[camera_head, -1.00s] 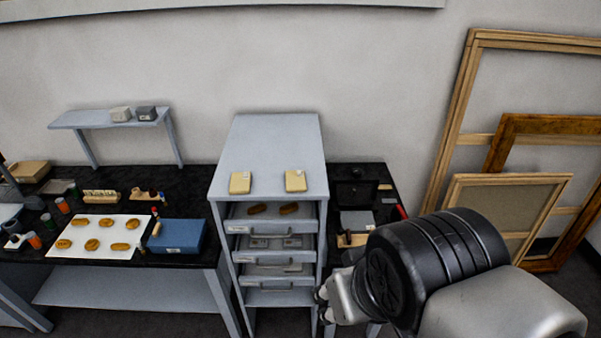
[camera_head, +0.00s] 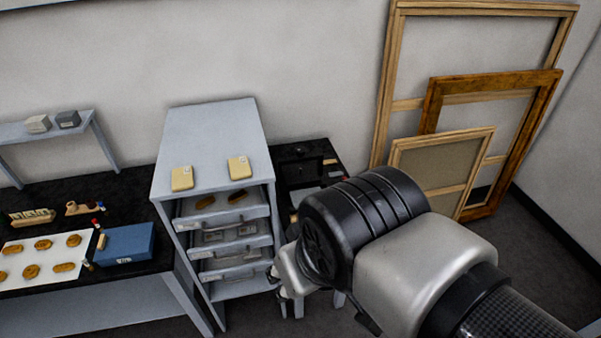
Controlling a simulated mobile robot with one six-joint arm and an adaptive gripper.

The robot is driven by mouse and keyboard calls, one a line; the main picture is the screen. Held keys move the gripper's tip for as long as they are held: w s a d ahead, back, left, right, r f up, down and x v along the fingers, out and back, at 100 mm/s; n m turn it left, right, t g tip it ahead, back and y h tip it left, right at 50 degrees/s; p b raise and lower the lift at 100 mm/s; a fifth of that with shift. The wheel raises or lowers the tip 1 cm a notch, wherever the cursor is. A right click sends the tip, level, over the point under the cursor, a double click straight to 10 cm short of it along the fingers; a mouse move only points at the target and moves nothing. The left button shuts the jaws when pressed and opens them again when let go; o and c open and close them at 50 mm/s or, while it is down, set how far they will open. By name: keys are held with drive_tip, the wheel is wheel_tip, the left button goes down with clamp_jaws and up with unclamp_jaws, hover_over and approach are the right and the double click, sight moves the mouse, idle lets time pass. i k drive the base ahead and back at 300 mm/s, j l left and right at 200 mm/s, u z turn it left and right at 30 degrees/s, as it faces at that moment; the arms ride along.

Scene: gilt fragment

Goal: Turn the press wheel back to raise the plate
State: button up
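No press wheel or plate can be clearly made out. A dark side table (camera_head: 316,147) stands right of the grey drawer cabinet, with black equipment on it that may include the press. My arm covers most of that table's front. My gripper (camera_head: 278,284) shows only in part, low beside the cabinet's lower drawers. The wrist hides most of it, so its fingers and any contact cannot be judged.
The grey drawer cabinet (camera_head: 212,140) has open drawers and two cream blocks (camera_head: 182,178) on top. Left is a black bench with a blue box (camera_head: 124,243) and a white sheet (camera_head: 52,240) of brown pieces. Wooden frames (camera_head: 437,92) lean at the right wall.

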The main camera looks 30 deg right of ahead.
sight(300, 152)
drive_tip(key=i+l, duration=1)
